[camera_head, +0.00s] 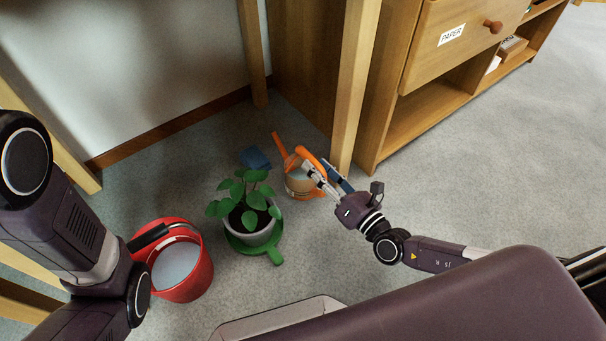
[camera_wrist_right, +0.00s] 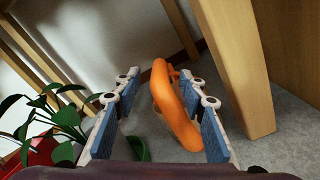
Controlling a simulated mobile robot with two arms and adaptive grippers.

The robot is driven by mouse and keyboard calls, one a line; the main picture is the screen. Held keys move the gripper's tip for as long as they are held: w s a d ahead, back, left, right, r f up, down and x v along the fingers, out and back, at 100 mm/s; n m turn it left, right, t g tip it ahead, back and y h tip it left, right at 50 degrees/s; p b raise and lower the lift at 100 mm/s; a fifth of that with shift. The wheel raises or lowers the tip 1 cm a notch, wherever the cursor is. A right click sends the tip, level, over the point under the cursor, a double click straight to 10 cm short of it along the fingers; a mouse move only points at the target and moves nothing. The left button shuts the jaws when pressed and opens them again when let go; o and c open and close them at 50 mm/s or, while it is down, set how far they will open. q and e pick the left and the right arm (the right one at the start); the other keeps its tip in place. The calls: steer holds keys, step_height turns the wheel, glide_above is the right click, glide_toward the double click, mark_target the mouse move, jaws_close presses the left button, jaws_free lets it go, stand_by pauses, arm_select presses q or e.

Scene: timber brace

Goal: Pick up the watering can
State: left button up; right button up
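The orange watering can (camera_head: 299,184) stands on the grey floor beside a wooden leg, its spout pointing up and left. My right gripper (camera_head: 322,175) is at the can's handle in the head view. In the right wrist view, the orange handle (camera_wrist_right: 173,105) lies between the spread blue-padded fingers of my right gripper (camera_wrist_right: 160,125), nearer the right finger. A gap shows on its left side; contact on the right cannot be told. My left arm comes in at the left, and its gripper cannot be made out.
A potted plant (camera_head: 248,205) in a green holder (camera_head: 275,256) stands left of the can. A red bucket (camera_head: 190,285) is farther left, and a blue object (camera_head: 254,158) lies behind the plant. A wooden leg (camera_head: 354,90) and a cabinet (camera_head: 420,118) are close behind the can. Floor at right is clear.

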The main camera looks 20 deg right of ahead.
mark_target(304, 153)
steer(key=b+x, duration=0.2)
steer(key=x, duration=0.4)
steer(key=shift+w, duration=0.3)
steer(key=shift+c, duration=0.5)
jaws_close()
steer(key=shift+r, duration=0.1)
